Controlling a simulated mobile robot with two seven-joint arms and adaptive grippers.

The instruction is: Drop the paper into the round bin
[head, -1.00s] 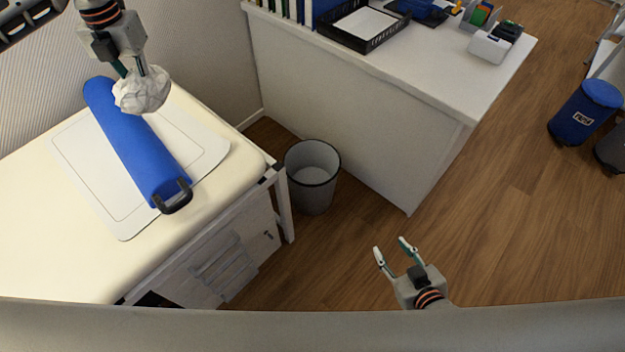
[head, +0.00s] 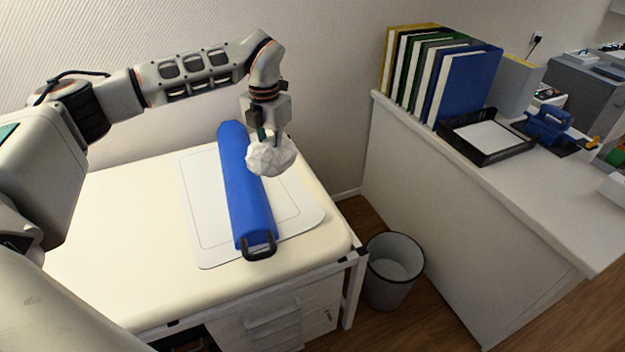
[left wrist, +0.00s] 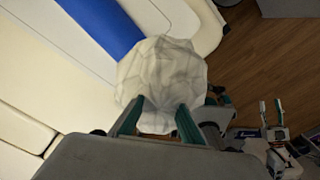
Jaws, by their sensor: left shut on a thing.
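A crumpled white ball of paper (head: 270,158) is held by my left gripper (head: 268,137) above the padded table, near the blue roll. The paper also shows large in the left wrist view (left wrist: 162,75), between the fingers of my left gripper (left wrist: 158,118). The round bin (head: 392,272) is a grey open-topped basket on the floor, to the right of the table and below the paper. The paper is apart from the bin. My right gripper (left wrist: 270,112) shows in the left wrist view with its fingers apart and nothing between them; it is outside the head view.
The blue roll (head: 243,190) lies on a white mat (head: 205,225) on the cream padded table (head: 120,240). A white counter (head: 450,230) stands right of the bin, with several binders (head: 440,75) and a black tray (head: 487,137). The bin's opening is clear.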

